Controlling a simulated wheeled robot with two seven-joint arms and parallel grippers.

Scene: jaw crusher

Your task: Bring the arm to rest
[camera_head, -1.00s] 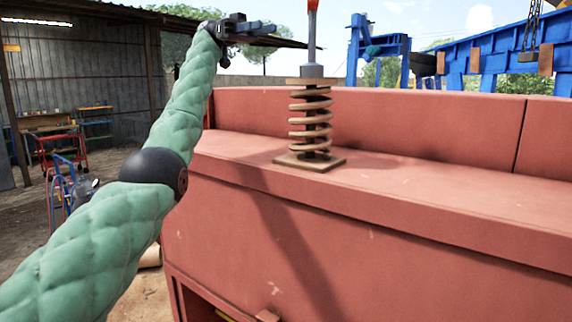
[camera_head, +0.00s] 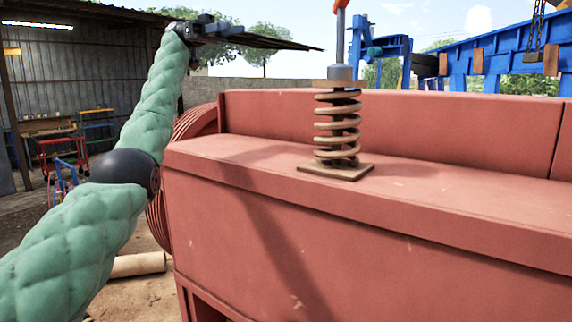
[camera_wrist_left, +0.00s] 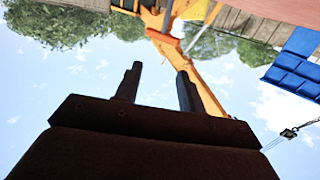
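My left arm comes in from the left in the head view, in a green padded sleeve with a dark joint. It reaches up and away, left of the red crusher body (camera_head: 330,250). My left gripper (camera_head: 228,27) is at the top of it, raised against the trees and shed roof and clear of the crusher. In the left wrist view its two dark fingers (camera_wrist_left: 158,90) stand apart with only sky between them, so it is open and empty. My right gripper is not in view.
A coil spring (camera_head: 337,125) stands on a plate on the crusher's ledge, right of my arm. A ribbed red wheel (camera_head: 190,130) shows behind the arm. A hand truck (camera_head: 65,180) and shed (camera_head: 90,70) are at left. Blue steelwork (camera_head: 500,55) stands behind.

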